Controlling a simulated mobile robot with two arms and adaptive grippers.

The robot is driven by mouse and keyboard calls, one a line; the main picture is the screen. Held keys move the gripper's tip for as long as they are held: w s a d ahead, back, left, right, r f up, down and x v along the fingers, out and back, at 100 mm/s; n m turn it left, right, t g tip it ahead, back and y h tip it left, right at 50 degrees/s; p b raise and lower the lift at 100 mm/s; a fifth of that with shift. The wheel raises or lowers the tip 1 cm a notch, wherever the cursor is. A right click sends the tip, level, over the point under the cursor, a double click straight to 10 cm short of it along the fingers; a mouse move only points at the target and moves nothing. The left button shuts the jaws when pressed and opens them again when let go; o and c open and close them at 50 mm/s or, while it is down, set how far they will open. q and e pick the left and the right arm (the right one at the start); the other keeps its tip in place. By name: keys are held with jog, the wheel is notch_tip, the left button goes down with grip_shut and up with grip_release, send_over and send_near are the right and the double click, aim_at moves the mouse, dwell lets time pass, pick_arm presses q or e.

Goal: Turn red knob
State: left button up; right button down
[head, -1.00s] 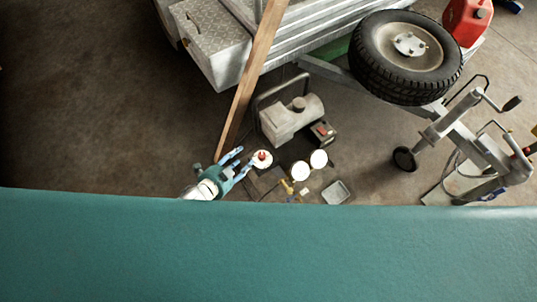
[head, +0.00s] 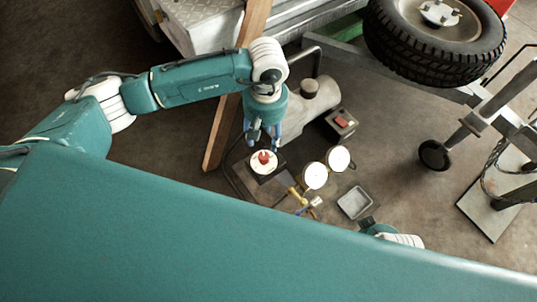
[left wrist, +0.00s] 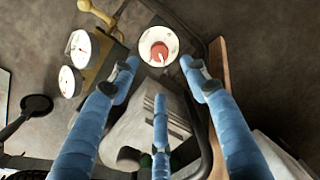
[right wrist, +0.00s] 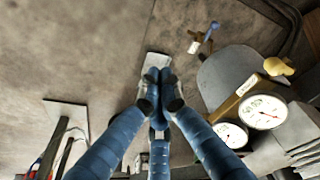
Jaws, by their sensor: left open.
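The red knob (head: 264,157) sits on a round white dial on a dark box on the floor. It also shows in the left wrist view (left wrist: 159,52), just beyond the fingertips. My left gripper (head: 262,135) is open and empty, at the knob's far side in the head view. In the left wrist view its blue fingers (left wrist: 160,64) are spread, with the dial framed between the two outer tips. I cannot tell whether they touch it. My right gripper (right wrist: 158,76) has its fingertips together with nothing seen between them. In the head view my teal body mostly hides it.
Two white gauges (head: 327,168) on brass fittings stand right of the knob. A small metal tray (head: 354,202) lies farther right. A grey tank (head: 318,100), a red-switched box (head: 341,123) and a leaning wooden plank (head: 228,118) stand close to the left gripper. A trailer wheel (head: 436,38) is behind.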

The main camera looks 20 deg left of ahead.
aim_at(264, 156)
pick_arm(q)
jog(key=f, duration=0.4)
jog(key=f+b, duration=0.1)
jog(key=f, duration=0.4)
jog(key=shift+s+f, duration=0.2)
jog(key=shift+f, duration=0.5)
pick_arm(e)
notch_tip(264, 156, up, 6)
jog(key=shift+s, duration=0.25)
jog(key=shift+d, duration=0.1)
pick_arm(q)
jog(key=c, duration=1.2)
